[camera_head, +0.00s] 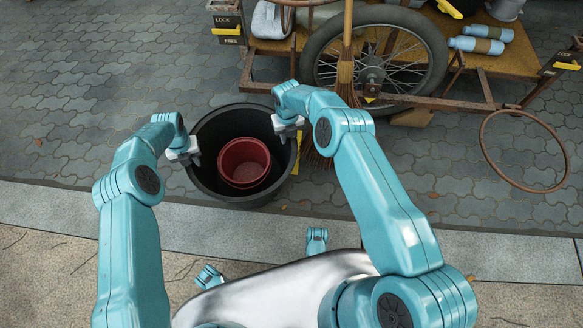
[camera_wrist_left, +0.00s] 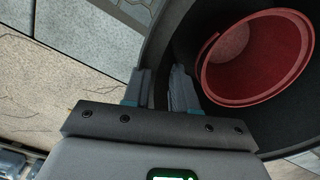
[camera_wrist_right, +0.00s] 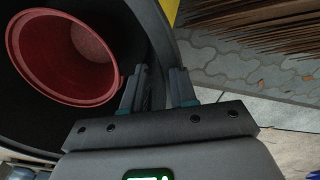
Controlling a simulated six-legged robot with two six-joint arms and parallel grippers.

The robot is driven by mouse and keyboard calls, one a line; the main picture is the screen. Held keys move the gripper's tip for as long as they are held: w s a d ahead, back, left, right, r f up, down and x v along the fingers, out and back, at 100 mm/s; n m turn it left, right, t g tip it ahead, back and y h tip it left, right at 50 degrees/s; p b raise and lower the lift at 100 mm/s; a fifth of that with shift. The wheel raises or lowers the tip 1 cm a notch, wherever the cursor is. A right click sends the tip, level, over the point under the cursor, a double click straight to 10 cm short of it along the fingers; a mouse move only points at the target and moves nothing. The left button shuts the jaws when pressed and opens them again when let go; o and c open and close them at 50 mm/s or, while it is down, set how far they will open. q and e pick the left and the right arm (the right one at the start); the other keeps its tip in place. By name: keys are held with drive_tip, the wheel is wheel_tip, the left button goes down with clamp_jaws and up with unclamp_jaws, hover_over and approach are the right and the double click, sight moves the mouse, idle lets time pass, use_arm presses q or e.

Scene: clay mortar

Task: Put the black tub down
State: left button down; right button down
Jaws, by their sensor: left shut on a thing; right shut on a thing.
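The black tub (camera_head: 205,133) is a wide round bucket in the middle left of the head view. A smaller red bucket (camera_head: 244,162) sits inside it. My left gripper (camera_head: 191,158) is shut on the tub's left rim. My right gripper (camera_head: 281,130) is shut on the tub's right rim. In the left wrist view one finger is inside and one outside the tub wall (camera_wrist_left: 170,50). The right wrist view shows the same at the other wall (camera_wrist_right: 150,22). The tub looks upright. I cannot tell whether its base touches the ground.
A cart with a spoked wheel (camera_head: 375,62) stands behind. A straw broom (camera_head: 346,70) leans on it, its bristles close to the tub's right side. A rusty hoop (camera_head: 523,150) is at the right. Paving (camera_head: 75,110) left of the tub is clear. A pale kerb (camera_head: 60,207) runs in front.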

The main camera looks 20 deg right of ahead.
use_arm(q)
drive_tip(key=shift+w+d+r, duration=0.1)
drive_tip(key=shift+d, duration=0.75)
use_arm(e)
drive_tip(key=shift+s+d+r, duration=0.1)
drive_tip(key=shift+s+d, duration=0.05)
drive_tip(key=shift+d, duration=0.1)
use_arm(q)
drive_tip(key=shift+a, duration=0.1)
use_arm(e)
drive_tip(key=shift+a, duration=0.1)
